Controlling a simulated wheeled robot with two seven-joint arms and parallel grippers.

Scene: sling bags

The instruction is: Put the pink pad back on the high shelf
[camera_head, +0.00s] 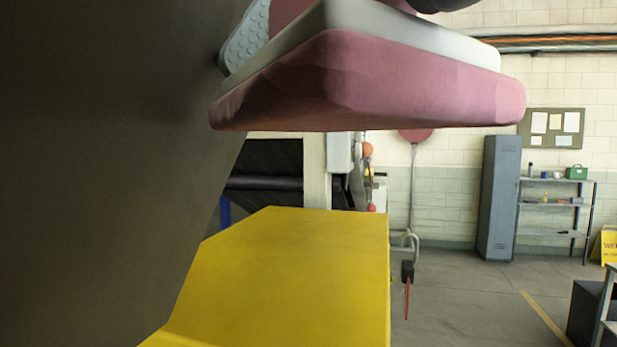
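The pink pad (400,88) is large and close to the camera at the top of the view. It is a thick, soft-edged slab with a pale grey-white layer (420,38) on top, and it hangs in the air above a yellow surface. A grey, dimpled piece (246,42) touches or overlaps its upper left edge; it looks like a finger pad of my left gripper, but the rest is hidden. A dark rounded part at the top edge, right of centre, may belong to my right arm. No fingertips show clearly, so neither grip can be judged. No high shelf can be made out.
A large dark panel (90,150) fills the left side close by. The flat yellow surface (300,270) below the pad is bare. Behind stand a grey locker (499,197) and a low metal rack (548,204).

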